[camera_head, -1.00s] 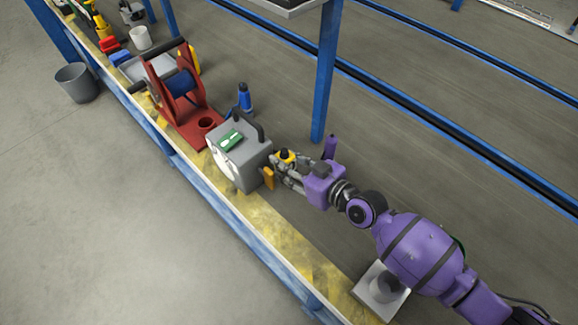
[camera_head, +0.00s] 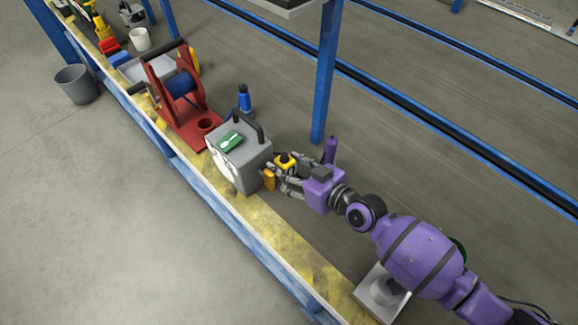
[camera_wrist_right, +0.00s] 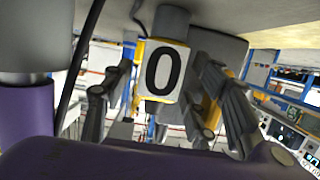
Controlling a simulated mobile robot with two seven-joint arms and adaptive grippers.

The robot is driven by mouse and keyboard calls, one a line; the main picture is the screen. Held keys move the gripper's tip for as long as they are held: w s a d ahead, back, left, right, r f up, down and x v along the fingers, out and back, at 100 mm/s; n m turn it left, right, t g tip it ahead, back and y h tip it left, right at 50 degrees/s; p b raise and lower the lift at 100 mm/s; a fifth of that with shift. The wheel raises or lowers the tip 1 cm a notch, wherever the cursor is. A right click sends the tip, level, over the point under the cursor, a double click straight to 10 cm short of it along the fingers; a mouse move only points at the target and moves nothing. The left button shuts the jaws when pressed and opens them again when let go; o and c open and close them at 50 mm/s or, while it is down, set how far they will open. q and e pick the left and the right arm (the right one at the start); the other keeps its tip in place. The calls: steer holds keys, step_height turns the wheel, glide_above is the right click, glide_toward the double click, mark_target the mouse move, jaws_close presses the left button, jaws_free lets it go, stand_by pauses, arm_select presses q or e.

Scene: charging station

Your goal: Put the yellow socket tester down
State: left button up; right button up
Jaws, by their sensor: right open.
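My right gripper (camera_head: 284,180) is open at the right side of the grey box, its fingers spread apart. A yellow piece with a dark round top (camera_head: 285,159) shows at the fingers. A yellow-orange block (camera_head: 268,180) stands upright just left of the fingertips, against or close to the box. I cannot tell for certain which of the two is the socket tester. In the right wrist view, a yellow-edged piece with a white "0" plate (camera_wrist_right: 164,72) shows between the spread fingers, and yellow-orange shows behind the right finger. My left gripper is out of view.
The grey box (camera_head: 241,165) with a black handle carries a green item (camera_head: 230,141). A red cable reel (camera_head: 172,92) and a blue bottle-like item (camera_head: 244,98) stand beyond it. The yellow bench top (camera_head: 270,235) is clear in front. A blue post (camera_head: 327,75) rises behind.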

steer(key=v, duration=1.2)
steer(key=shift+p, duration=0.35)
steer(key=shift+r, duration=0.2)
